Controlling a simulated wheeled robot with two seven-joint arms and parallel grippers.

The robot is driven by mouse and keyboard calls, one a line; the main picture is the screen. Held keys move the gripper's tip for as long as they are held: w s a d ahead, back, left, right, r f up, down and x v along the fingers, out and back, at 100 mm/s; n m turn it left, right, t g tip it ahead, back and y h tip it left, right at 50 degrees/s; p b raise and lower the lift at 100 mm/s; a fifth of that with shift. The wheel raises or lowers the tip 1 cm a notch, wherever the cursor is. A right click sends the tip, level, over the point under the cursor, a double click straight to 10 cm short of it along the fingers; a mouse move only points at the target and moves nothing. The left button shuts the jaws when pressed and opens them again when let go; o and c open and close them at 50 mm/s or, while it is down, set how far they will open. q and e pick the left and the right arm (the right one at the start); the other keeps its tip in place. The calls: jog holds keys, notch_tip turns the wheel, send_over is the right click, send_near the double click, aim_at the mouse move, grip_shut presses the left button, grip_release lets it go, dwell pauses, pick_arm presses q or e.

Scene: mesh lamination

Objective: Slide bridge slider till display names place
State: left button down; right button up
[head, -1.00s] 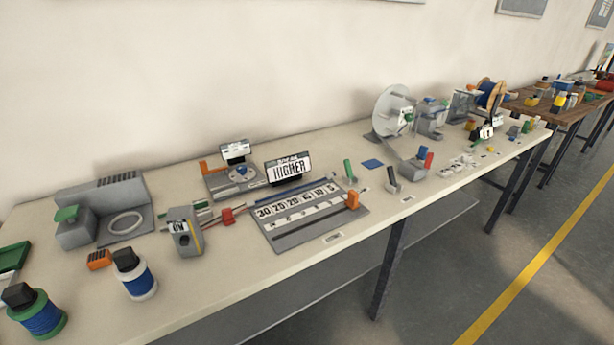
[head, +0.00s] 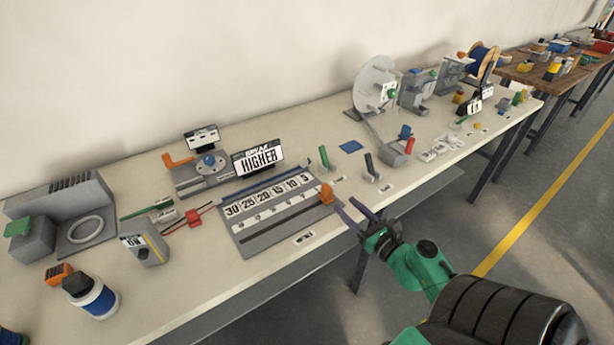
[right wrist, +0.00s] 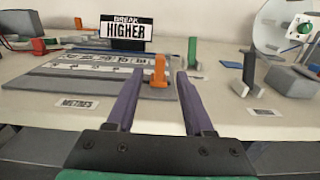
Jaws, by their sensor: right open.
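The bridge board (head: 247,238) is a grey plate with a printed number scale, lying on the table in the head view. Its orange slider (head: 326,193) stands at the right end of the scale. The slider also shows in the right wrist view (right wrist: 158,73), ahead and between the lines of my fingers. The display (head: 258,157) behind the board reads "HIGHER"; it also shows in the wrist view (right wrist: 126,32) with "BREAK" above. My right gripper (head: 358,212) is open and empty, at the table's front edge just right of the slider, apart from it. My left gripper is not in view.
A grey box labelled "ON" (head: 144,243) and a red clip (head: 194,218) on a cable stand left of the board. Upright green (head: 324,157) and dark (head: 370,166) levers stand right of it.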

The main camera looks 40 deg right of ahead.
aim_at(326, 193)
jog(key=w+p, duration=0.2)
jog(key=w, duration=1.1)
jog(key=shift+w+d, duration=0.1)
jog(key=shift+d, duration=0.1)
grip_shut()
dwell(0.6)
